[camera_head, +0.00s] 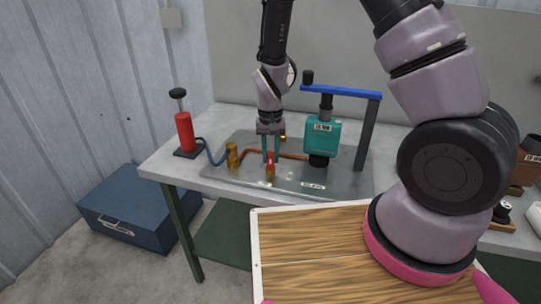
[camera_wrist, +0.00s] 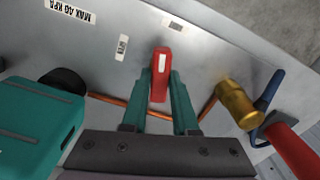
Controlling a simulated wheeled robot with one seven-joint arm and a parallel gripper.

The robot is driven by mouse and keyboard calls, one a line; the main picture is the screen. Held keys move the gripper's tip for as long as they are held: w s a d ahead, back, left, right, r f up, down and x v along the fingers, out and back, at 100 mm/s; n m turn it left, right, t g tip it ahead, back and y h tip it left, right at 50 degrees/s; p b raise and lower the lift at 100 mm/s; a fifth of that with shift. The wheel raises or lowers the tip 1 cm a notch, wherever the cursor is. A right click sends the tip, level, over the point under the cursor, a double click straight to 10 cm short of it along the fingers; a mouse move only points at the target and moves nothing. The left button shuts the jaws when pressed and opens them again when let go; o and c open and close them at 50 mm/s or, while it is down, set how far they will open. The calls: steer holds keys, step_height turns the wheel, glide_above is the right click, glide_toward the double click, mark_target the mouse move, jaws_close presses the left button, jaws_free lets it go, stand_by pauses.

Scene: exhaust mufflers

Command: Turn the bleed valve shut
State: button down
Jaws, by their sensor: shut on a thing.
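The bleed valve's red handle (camera_head: 270,161) stands over a brass body (camera_head: 270,174) near the front edge of the metal plate. My gripper (camera_head: 271,157) reaches down from above with its two teal fingers on either side of the handle. In the wrist view my gripper (camera_wrist: 160,82) is shut on the red handle (camera_wrist: 160,66), which has a white stripe on its end. The handle lies lengthwise between the fingers. The valve body is hidden there behind the handle and fingers.
A teal box with a black knob (camera_head: 321,138) stands right of my gripper under a blue bar (camera_head: 341,91). A brass fitting (camera_head: 233,156) and red hand pump (camera_head: 184,131) stand left, with copper pipe (camera_head: 293,155) across the metal plate (camera_head: 240,181).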

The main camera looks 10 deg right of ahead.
mark_target(270, 157)
steer(key=shift+m, duration=1.5)
steer(key=c, duration=0.7)
jaws_free()
steer(key=shift+r, duration=0.1)
steer(key=shift+r, duration=5.35)
